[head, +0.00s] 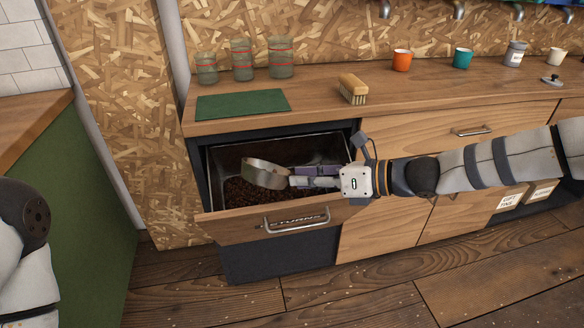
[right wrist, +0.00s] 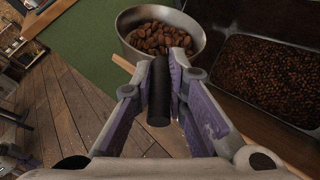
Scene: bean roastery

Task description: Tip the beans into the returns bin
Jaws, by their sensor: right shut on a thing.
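The returns bin (head: 232,152) is an open drawer with a dark metal inside and a brown layer of beans in it. Its wooden front is lettered, partly hidden by the handle. A round metal scoop (head: 262,174) is over the bin. In the right wrist view the scoop (right wrist: 128,22) holds brown beans (right wrist: 160,38), and the bin's dark beans (right wrist: 270,75) lie beside it on the right. My right gripper (head: 298,178) is shut on the scoop's black handle (right wrist: 158,95). My left gripper is out of view; only part of my left arm shows.
The counter above the drawer carries a green mat (head: 242,103), several glass jars (head: 242,60), a brush (head: 352,88) and an orange cup (head: 402,60). The drawer handle (head: 298,222) sticks out in front. A green cabinet (head: 85,190) stands to the left. The floor in front is clear.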

